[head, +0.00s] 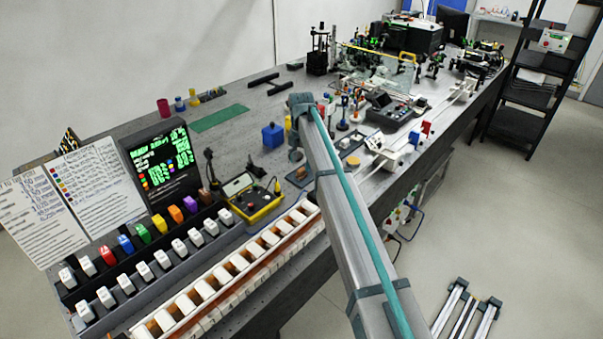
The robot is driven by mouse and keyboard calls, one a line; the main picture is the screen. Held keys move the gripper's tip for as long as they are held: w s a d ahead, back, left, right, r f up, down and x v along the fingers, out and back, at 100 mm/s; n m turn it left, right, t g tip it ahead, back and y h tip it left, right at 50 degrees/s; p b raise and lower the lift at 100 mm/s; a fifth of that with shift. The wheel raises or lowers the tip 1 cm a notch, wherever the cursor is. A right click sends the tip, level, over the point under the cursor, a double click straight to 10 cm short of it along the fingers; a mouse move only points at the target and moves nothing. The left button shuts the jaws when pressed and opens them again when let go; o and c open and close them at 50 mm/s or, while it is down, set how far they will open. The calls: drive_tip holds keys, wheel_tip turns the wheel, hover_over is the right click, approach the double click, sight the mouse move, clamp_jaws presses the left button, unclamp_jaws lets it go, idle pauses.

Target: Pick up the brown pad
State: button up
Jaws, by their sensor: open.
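My arm reaches from the lower right up over the bench to a grey joint. My gripper cannot be made out; it is hidden behind the arm or out of frame, and no contact with the pad shows.
A blue block (272,135) and a yellow-edged meter box (252,197) stand left of my arm. Rows of white-capped and coloured blocks fill the front left. Optics crowd the far bench. A green mat (219,118) lies clear. A black shelf (535,85) stands right.

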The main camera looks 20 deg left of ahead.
sight(302, 169)
drive_tip(key=shift+d+f+p, duration=0.1)
drive_tip(key=shift+f+p, duration=0.75)
drive_tip(key=shift+f, duration=1.4)
drive_tip(key=c, duration=1)
